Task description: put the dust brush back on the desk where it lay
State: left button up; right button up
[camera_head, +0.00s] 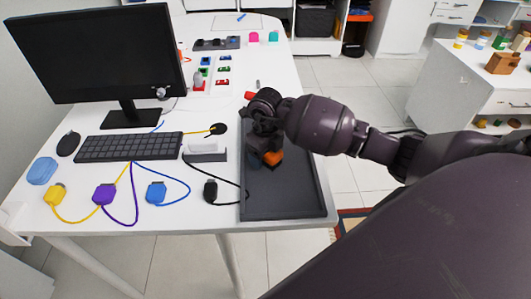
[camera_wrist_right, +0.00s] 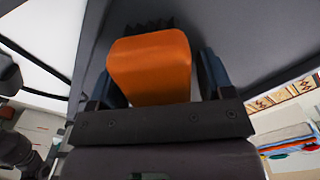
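The dust brush (camera_wrist_right: 150,65) has an orange block handle, with dark bristles at its far end in the right wrist view. A small part of its orange handle (camera_head: 273,157) shows in the head view, over the upper part of the dark tray (camera_head: 285,200) on the desk. My right gripper (camera_wrist_right: 160,85) has a finger on each side of the orange handle and appears shut on it. In the head view my right gripper (camera_head: 265,150) points down over the tray and hides most of the brush. I cannot tell whether the brush touches the tray. My left gripper is not in view.
The white desk (camera_head: 215,215) holds a monitor (camera_head: 100,55), a keyboard (camera_head: 130,146) and several cabled pucks left of the tray. A black cable end (camera_head: 210,190) lies close to the tray's left edge. Small coloured items stand farther back. A white shelf unit (camera_head: 480,80) stands at the right.

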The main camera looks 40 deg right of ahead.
jog(key=shift+r, duration=0.1)
jog(key=shift+r, duration=0.25)
notch_tip(320, 180, up, 12)
jog(key=shift+f, duration=0.15)
dwell(0.4)
jog(key=shift+s+f, duration=0.1)
dwell(0.4)
